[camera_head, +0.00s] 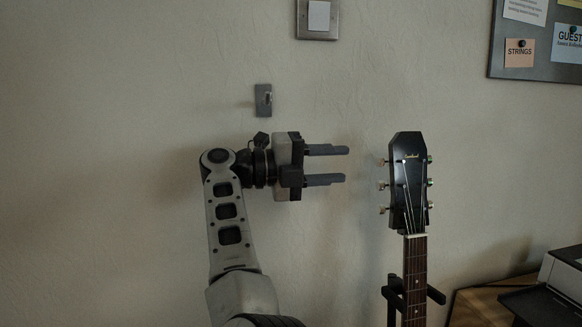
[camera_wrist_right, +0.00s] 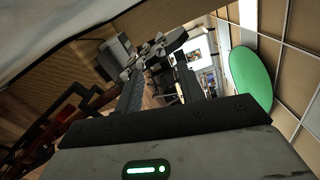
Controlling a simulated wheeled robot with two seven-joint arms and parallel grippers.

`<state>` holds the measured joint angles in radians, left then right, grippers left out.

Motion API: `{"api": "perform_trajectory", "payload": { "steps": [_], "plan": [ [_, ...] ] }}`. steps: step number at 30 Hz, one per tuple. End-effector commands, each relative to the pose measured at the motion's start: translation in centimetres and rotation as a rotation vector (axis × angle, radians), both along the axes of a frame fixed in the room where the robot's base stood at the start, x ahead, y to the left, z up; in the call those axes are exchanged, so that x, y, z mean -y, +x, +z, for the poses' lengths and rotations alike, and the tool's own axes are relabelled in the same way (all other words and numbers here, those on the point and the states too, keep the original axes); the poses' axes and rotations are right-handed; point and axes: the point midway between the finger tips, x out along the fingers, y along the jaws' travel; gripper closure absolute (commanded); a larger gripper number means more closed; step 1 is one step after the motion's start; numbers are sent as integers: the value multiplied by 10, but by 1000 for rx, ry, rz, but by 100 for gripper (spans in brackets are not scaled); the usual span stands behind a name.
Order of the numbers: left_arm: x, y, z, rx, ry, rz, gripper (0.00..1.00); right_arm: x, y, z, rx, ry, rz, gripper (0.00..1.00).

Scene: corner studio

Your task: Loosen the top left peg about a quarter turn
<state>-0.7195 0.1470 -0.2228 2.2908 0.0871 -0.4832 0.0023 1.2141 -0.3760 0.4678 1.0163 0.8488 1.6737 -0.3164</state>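The guitar's black headstock (camera_head: 408,175) stands upright right of centre in the head view, with silver pegs down both sides. The top left peg (camera_head: 383,162) sticks out to the left, above two more pegs on that side. My right gripper (camera_head: 346,164) is open and empty, its two fingers level and pointing right at about the height of the top left peg. A clear gap separates the fingertips from the peg. In the right wrist view, silver pegs (camera_wrist_right: 157,48) show beyond the spread fingers; I cannot tell which peg is which. My left gripper is not in view.
A black stand (camera_head: 393,293) holds the guitar neck (camera_head: 415,275). A wall switch (camera_head: 263,100) is above my right wrist. A pinboard (camera_head: 530,60) hangs upper right, and a printer-like device (camera_head: 562,280) sits lower right. The wall between gripper and headstock is bare.

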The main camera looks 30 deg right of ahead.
Motion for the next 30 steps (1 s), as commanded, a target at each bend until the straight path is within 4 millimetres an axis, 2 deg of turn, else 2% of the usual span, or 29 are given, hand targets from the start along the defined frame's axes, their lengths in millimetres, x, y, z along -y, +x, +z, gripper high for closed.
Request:
{"api": "perform_trajectory", "payload": {
  "steps": [3,6,12,18,30],
  "plan": [
    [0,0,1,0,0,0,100,-30,10,1,-1,-1,5,61],
    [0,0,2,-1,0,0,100,-49,16,2,0,-1,4,61],
    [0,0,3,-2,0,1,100,-72,23,1,1,0,1,61],
    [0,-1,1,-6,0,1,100,-80,25,0,1,0,-1,61],
    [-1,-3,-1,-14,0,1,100,-80,25,0,1,0,-1,61]
  ]
}}
